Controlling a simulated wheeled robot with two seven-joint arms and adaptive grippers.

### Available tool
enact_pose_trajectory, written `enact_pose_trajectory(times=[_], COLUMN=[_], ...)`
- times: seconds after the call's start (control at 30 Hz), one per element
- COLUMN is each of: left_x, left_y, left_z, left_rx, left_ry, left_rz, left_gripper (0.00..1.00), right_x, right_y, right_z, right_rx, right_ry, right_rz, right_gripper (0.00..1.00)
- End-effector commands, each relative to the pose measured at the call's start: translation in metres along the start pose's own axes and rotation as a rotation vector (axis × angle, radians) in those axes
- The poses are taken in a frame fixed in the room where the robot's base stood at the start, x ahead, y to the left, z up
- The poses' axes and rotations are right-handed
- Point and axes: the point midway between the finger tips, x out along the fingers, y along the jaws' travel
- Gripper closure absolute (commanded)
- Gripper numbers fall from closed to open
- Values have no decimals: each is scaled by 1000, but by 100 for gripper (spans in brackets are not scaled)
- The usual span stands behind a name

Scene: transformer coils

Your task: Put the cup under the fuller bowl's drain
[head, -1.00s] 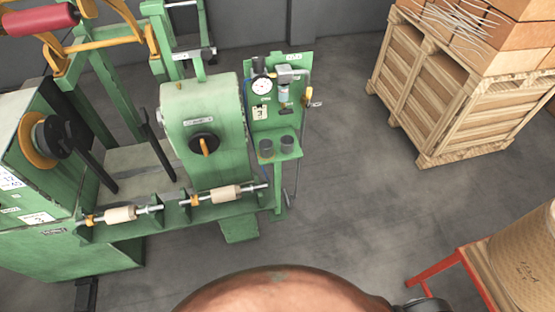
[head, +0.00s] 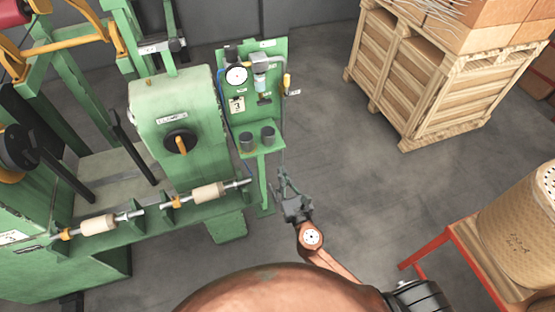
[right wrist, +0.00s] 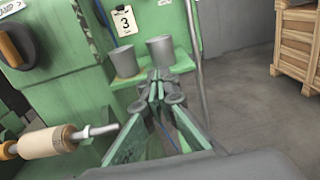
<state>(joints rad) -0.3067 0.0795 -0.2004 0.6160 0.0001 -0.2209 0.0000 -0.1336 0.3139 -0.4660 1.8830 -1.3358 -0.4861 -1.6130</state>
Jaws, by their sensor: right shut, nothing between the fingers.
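Two grey cups stand upright side by side on a small green shelf (head: 250,153), the left cup (head: 247,141) and the right cup (head: 268,134). In the right wrist view they are the left cup (right wrist: 124,62) and the right cup (right wrist: 160,50). Above them, on a green panel, hangs an air unit (head: 261,68) with a small bowl (head: 263,86); its fill level is too small to tell. My right gripper (head: 283,176) is shut and empty, below and right of the shelf. In the right wrist view its fingertips (right wrist: 159,82) show just below the right cup. My left gripper is out of view.
A pressure gauge (head: 236,76) and a tag marked 3 (head: 237,104) are on the panel. The green winding machine (head: 180,110) with rollers (head: 208,193) stands left. Wooden crates (head: 430,85) and a red stand (head: 455,262) are right. The floor between is clear.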

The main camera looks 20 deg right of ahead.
Motion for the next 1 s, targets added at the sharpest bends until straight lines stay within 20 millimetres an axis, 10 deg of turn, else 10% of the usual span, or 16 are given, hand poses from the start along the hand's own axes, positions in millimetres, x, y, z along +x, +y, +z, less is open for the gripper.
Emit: enact_pose_trajectory(times=[0.6,1.0], left_x=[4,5], left_y=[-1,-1], left_z=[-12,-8], left_rx=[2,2], left_ry=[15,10], left_rz=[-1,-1], left_gripper=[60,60], right_x=[114,133], right_y=[0,-1], right_z=[-1,-2], right_rx=[6,6], right_ry=[2,3], right_rz=[-1,-1], right_gripper=[100,100])
